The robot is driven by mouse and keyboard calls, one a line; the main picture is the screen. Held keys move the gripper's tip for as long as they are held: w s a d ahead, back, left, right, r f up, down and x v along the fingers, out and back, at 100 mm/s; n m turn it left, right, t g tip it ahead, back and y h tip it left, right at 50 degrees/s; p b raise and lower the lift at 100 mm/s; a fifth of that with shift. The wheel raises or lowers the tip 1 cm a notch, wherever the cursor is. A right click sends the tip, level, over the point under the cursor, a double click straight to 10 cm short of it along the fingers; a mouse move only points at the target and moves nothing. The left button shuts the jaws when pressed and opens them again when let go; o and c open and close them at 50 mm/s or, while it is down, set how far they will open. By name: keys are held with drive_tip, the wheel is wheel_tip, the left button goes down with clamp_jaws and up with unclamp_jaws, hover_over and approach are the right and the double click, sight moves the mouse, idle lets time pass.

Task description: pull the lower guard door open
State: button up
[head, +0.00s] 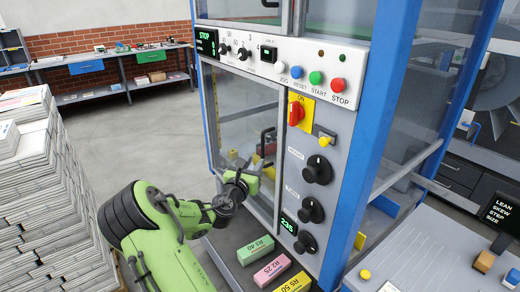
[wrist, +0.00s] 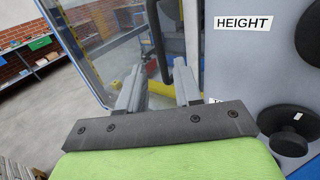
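The lower guard door (head: 235,115) is a clear panel in a pale frame, left of the control panel. It looks shut in the head view. Its black upright bar handle (head: 265,143) is near its right edge. In the wrist view the handle (wrist: 157,40) runs down between the fingertips. My gripper (head: 262,172) is in front of the door, at the handle's lower part. In the wrist view my gripper (wrist: 158,75) is open, with gaps on both sides of the handle. How deep the handle sits between the fingers I cannot tell.
Black knobs (head: 317,169) and a red switch (head: 296,112) are on the panel right of the door. Coloured blocks (head: 272,270) lie on a ledge below. Newspaper stacks (head: 40,190) stand at left. The floor left of the door is clear.

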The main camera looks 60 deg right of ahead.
sight(262, 151)
drive_tip(key=d, duration=0.6)
drive_tip(key=w+d, duration=0.1)
drive_tip(key=d, duration=0.2)
drive_tip(key=shift+w+d, duration=0.1)
drive_tip(key=shift+c, duration=0.5)
clamp_jaws()
